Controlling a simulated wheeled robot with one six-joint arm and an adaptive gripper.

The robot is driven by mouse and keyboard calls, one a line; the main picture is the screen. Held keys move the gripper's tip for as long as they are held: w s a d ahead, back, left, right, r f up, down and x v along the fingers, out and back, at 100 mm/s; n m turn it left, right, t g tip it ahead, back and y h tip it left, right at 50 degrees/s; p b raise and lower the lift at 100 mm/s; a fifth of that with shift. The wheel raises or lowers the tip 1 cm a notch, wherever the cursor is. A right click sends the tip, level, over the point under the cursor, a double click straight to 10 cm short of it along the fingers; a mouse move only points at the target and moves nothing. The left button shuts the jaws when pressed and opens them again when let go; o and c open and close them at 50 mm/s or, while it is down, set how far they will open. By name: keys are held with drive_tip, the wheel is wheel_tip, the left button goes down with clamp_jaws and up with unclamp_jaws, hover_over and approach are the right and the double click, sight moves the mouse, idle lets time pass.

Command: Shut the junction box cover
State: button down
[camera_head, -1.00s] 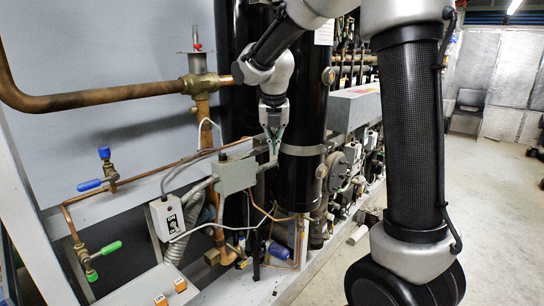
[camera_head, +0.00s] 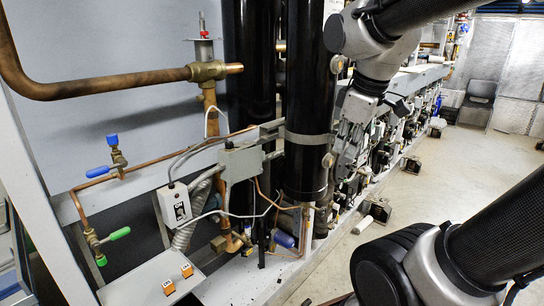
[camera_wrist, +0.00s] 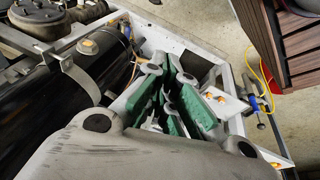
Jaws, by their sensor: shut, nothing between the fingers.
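The grey junction box (camera_head: 241,162) is on the rack in the head view, left of the tall black cylinders, with pipes and cables around it. Its front looks plain grey, and I cannot tell how its cover stands. My gripper (camera_head: 346,160) points down at the right side of the front black cylinder, to the right of the box and apart from it. In the wrist view the green-padded fingers (camera_wrist: 180,108) are close together with nothing seen between them. I cannot make out the box in that view.
A white switch box (camera_head: 173,204) hangs left of the junction box. Copper pipes with blue (camera_head: 97,171) and green (camera_head: 120,233) valve handles run at the left. The black cylinder (camera_head: 304,90) stands between box and gripper. Open floor (camera_head: 440,190) lies right. A yellow cable (camera_wrist: 262,75) shows in the wrist view.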

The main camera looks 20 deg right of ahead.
drive_tip(key=w+a+f+m+y, duration=0.1)
drive_tip(key=w+a+f+m, duration=0.15)
drive_tip(key=w, duration=0.75)
drive_tip(key=w+a+f+m+y, duration=0.1)
drive_tip(key=w+a, duration=0.2)
drive_tip(key=w, duration=0.7)
drive_tip(key=w+a+f, duration=0.2)
drive_tip(key=w+f, duration=0.5)
drive_tip(key=f, duration=0.2)
drive_tip(key=shift+f, duration=0.2)
drive_tip(key=shift+a, duration=0.1)
